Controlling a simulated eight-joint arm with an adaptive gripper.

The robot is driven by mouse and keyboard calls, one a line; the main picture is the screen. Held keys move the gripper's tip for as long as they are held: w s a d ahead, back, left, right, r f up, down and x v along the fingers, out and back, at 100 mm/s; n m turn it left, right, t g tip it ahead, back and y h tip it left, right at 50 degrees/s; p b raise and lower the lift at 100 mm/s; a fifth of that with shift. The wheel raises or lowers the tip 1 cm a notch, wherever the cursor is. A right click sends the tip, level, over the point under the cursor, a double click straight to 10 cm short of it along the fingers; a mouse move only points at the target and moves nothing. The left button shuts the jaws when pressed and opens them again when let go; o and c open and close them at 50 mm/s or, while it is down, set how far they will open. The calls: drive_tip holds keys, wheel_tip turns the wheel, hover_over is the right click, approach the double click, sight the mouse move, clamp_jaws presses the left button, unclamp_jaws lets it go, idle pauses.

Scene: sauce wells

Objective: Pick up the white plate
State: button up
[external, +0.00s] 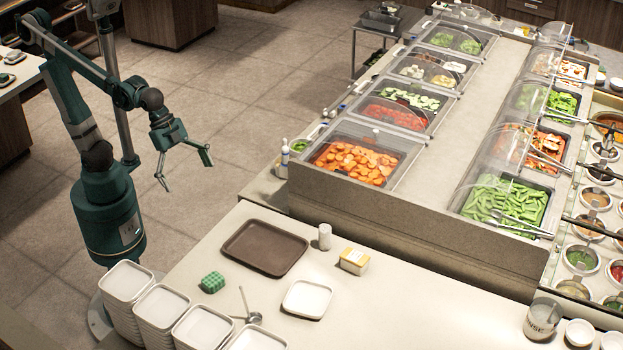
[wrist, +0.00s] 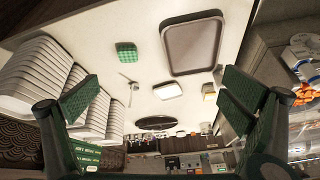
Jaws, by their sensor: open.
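A single square white plate (external: 307,298) lies flat on the pale counter, in front of the brown tray. It also shows near the middle of the wrist view (wrist: 167,91), small and some distance off. My gripper (external: 186,171) is open and empty, in the air above the floor beyond the counter, to the left of the plate and well apart from it. In the wrist view its two green fingers (wrist: 158,92) stand wide apart at the left and right, with nothing between them close by.
Several stacks of white dishes (external: 163,302) stand at the front left. The brown tray (external: 265,248), a green block (external: 213,282), a ladle (external: 252,317), a white shaker (external: 324,237) and a yellow-white box (external: 354,260) surround the plate. Raised food wells stand at right. Counter right of the plate is clear.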

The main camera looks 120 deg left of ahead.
drive_tip(key=w+r+m+g+p, duration=0.1)
drive_tip(key=w+r+m+p, duration=0.15)
drive_tip(key=w, duration=1.15)
drive_tip(key=m+g+h+p, duration=0.4)
drive_tip(key=m, duration=0.7)
hover_over(308, 303)
drive_tip(key=a, duration=0.4)
wheel_tip(308, 303, down, 22)
drive_tip(key=f, duration=0.1)
drive_tip(key=shift+s+d+r+n, duration=0.1)
drive_tip(key=shift+s+r+n, duration=0.1)
drive_tip(key=shift+r+n, duration=0.05)
drive_tip(key=shift+x, duration=1.3)
drive_tip(key=shift+b+x, duration=0.5)
drive_tip(key=shift+x, duration=2.1)
